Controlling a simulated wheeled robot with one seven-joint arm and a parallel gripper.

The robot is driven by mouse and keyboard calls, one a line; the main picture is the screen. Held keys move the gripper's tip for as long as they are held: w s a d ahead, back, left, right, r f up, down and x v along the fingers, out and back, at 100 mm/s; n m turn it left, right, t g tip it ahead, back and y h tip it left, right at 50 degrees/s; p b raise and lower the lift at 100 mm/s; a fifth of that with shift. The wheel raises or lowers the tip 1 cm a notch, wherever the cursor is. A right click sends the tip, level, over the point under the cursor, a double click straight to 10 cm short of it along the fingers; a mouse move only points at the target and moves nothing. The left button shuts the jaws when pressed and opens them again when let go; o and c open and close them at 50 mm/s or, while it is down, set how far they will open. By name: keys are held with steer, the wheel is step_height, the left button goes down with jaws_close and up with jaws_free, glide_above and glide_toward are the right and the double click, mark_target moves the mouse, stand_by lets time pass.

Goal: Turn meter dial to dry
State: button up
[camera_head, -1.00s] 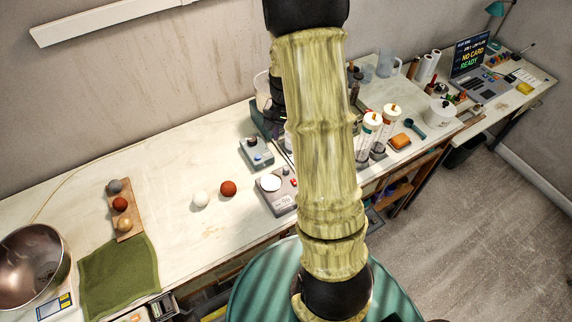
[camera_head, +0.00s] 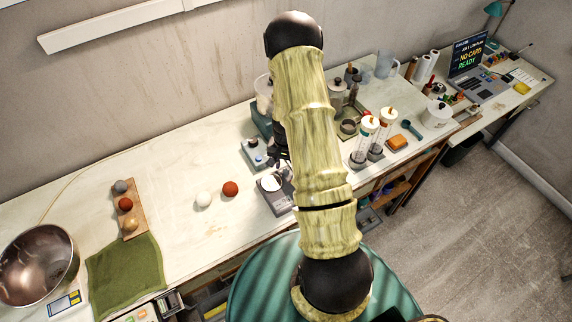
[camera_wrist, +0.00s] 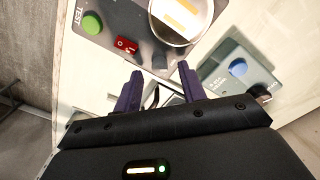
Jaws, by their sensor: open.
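A grey tester (camera_wrist: 115,42) with a green TEST button, a red switch and a round pale disc is at the top left of the wrist view; it also shows in the head view (camera_head: 268,205). I cannot tell which knob is the meter dial. My gripper (camera_wrist: 160,82) is open and empty, its purple fingers over the gap between the devices.
A white ball (camera_head: 203,199) and a red ball (camera_head: 230,188) lie left of the tester. A green cloth (camera_head: 125,275) and metal bowl (camera_head: 38,263) are at the left. The bench between them is mostly clear.

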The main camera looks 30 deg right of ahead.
steer(key=shift+f, duration=0.9)
jaws_close()
